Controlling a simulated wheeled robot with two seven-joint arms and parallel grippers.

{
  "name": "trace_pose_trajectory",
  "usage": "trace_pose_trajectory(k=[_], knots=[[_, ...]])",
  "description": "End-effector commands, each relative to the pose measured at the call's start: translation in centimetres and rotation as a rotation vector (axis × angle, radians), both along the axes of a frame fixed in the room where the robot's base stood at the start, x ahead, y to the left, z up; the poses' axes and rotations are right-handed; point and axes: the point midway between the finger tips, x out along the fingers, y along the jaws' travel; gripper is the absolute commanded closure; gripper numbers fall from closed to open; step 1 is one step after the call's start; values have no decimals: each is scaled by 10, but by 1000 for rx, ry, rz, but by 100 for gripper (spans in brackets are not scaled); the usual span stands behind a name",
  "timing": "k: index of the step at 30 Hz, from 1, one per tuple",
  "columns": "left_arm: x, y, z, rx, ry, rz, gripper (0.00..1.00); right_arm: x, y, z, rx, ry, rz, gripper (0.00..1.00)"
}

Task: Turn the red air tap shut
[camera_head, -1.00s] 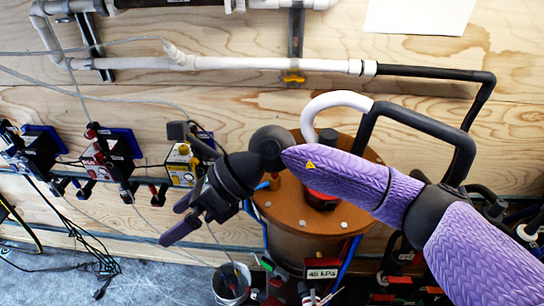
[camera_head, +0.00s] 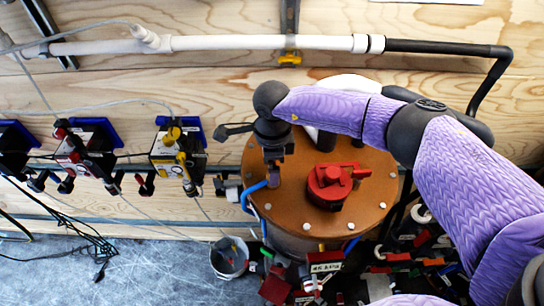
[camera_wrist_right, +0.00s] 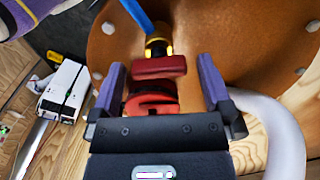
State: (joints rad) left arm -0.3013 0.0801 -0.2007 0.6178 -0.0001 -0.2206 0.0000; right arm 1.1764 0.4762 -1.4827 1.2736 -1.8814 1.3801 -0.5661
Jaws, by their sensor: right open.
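My right gripper (camera_head: 276,178) points down over the left part of the round brown lid (camera_head: 290,215), beside a blue hose. The right wrist view shows its two purple fingers (camera_wrist_right: 160,85) apart, open. A red tap handle (camera_wrist_right: 158,67) shows between them, in front of a brass-coloured fitting on the blue hose (camera_wrist_right: 139,16). A second red part (camera_wrist_right: 150,104) lies nearer the palm. I cannot tell whether the fingers touch the handle. In the head view the gripper hides this handle. My left gripper is not in view.
A large red knob (camera_head: 335,184) stands mid-lid, right of the gripper. A white pipe (camera_wrist_right: 285,140) curves close by the right finger. Several instruments (camera_head: 180,155) hang on the wooden wall at left. A bucket (camera_head: 229,258) stands below the lid.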

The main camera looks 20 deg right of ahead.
Motion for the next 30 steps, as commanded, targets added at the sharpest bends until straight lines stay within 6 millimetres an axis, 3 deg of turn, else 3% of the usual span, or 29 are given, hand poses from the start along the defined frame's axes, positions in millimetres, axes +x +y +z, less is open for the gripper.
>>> trace_pose_trajectory(k=[7, 8, 19, 30], knots=[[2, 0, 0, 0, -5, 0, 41, 0, 0, -3, 1, 0, 0, 0], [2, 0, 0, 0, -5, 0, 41, 0, 0, -3, 1, 0, 0, 4], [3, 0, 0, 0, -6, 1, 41, 0, 0, -2, 2, 0, 0, 82], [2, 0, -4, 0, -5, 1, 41, 1, 1, -2, 3, -2, -80, 82]])
